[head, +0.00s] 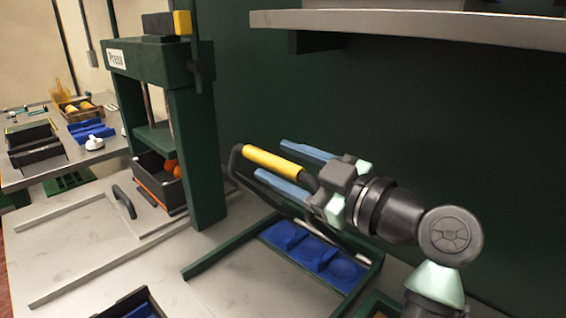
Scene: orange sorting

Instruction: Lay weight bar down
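A dark bar (235,160) with a yellow grip (273,162) stands out at mid-picture and looks like the weight bar. Its bent dark tube runs down at the left end. My gripper (268,160) comes in from the right with its two blue fingers spread wide, one on each side of the yellow grip in this view. I see no finger clearly pressed on the grip. The gripper body hides part of the bar's right end. Below is a blue tray (330,265) with round recesses in a green frame (225,258). Whether the bar touches the frame is unclear.
A green press (208,150) stands left, with a black and yellow block (167,22) on top and a dark bin (150,172) holding orange fruit inside. A grey shelf (420,25) overhangs at upper right. The pale worktop (100,285) is mostly clear at front left.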

